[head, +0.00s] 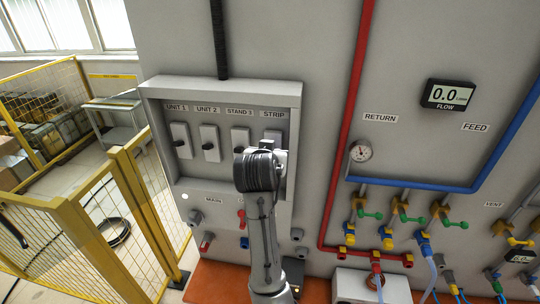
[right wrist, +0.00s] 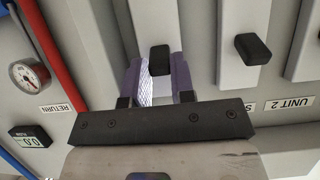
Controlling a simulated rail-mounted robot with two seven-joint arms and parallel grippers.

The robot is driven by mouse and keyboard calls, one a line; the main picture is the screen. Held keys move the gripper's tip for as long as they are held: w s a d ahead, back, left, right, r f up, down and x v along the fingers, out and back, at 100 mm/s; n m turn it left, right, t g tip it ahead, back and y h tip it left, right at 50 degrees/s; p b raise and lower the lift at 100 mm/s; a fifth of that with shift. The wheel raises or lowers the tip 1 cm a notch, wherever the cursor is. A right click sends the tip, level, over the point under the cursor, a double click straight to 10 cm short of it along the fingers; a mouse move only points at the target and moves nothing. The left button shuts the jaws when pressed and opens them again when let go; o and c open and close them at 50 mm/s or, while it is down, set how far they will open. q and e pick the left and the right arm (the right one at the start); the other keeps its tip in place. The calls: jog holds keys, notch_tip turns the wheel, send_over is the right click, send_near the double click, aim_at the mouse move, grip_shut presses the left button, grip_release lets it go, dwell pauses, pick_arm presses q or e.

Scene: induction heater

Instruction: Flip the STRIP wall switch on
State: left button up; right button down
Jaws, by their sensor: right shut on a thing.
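The STRIP wall switch is the rightmost in the row on the grey switch panel (head: 222,87), under the STRIP label (head: 273,114). In the head view my right arm and wrist hide most of it. In the right wrist view its black lever (right wrist: 159,60) stands between the two fingers of my right gripper (right wrist: 157,78), which is shut on it. Whether the lever is up or down is hard to tell. My left gripper is not in view.
Close by on the left are the STAND 3 switch (head: 240,135), the UNIT 2 switch (head: 209,137) and the UNIT 1 switch (head: 180,135). A red pipe (head: 357,90) and a gauge (head: 360,151) are to the right. A yellow fence (head: 130,190) stands at the left.

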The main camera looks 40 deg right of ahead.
jog(key=shift+r+g+y, duration=0.15)
jog(key=shift+g+y, duration=0.15)
dwell(0.4)
jog(key=c, duration=1.2)
grip_release()
jog(key=shift+o, duration=1.2)
jog(key=b+v, duration=0.4)
jog(key=v, duration=0.9)
jog(key=shift+s+a+r+b, duration=0.15)
jog(key=shift+s+a+b, duration=0.1)
jog(key=shift+b, duration=0.1)
jog(key=shift+w, duration=0.1)
